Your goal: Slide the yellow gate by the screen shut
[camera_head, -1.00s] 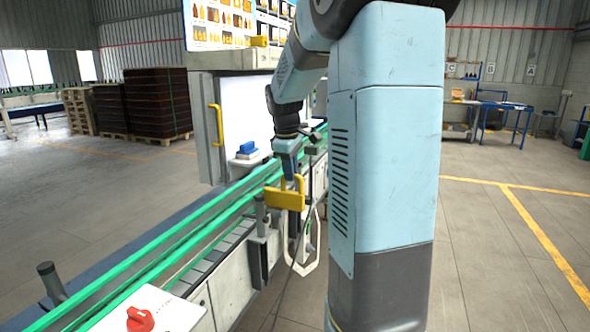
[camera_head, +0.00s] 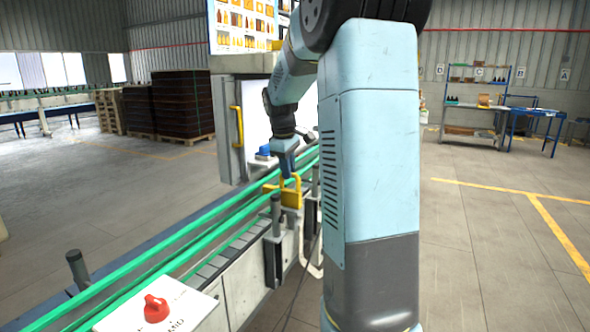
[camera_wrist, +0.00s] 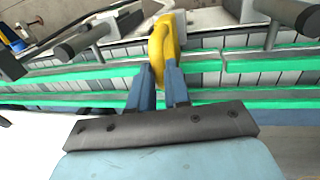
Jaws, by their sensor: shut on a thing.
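The yellow gate (camera_head: 291,198) stands at the conveyor's near side rail, below and right of the screen (camera_head: 246,26). A thin yellow part reaches left over the green rails. Its looped yellow handle (camera_wrist: 163,50) shows in the wrist view between the two blue fingers. My gripper (camera_head: 287,177) points down and is shut on this handle; the wrist view also shows my gripper (camera_wrist: 161,75) on it from above. My fingers hide part of the handle. How far the gate crosses the lane cannot be told clearly.
Green guide rails (camera_head: 205,232) run along the conveyor, with dark posts (camera_head: 276,215) beside them. A cabinet with a yellow handle (camera_head: 237,127) stands behind the conveyor. Open floor lies to the right.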

